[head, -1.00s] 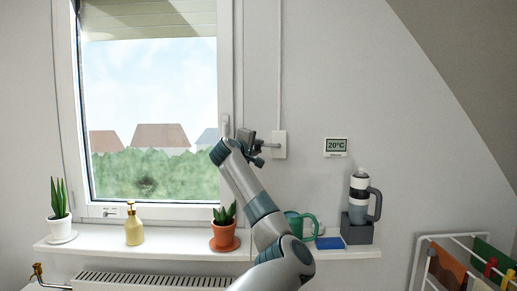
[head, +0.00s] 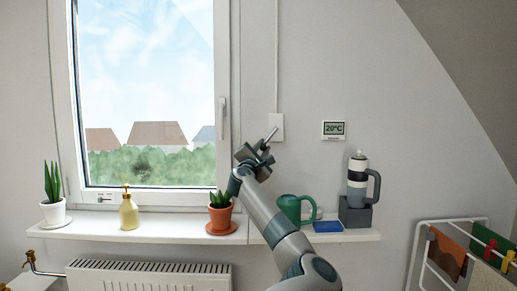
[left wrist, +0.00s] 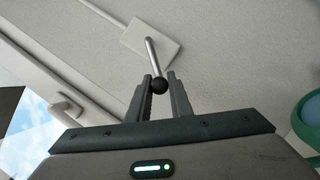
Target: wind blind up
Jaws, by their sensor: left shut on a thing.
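The blind's winder (head: 277,120) is a white plate on the wall right of the window, with a cord cover running up from it. A metal crank (head: 271,134) sticks out from it, pointing down and left. My left gripper (head: 263,149) is at the crank's outer end, below and left of the plate. In the left wrist view, the crank (left wrist: 151,55) ends in a black knob (left wrist: 159,85) between the fingertips, and the gripper is shut on it. The blind is not visible in the head view; the visible window pane (head: 145,75) is uncovered. My right gripper is not in view.
A radiator (head: 150,275) is underneath. A drying rack (head: 425,262) stands at the right.

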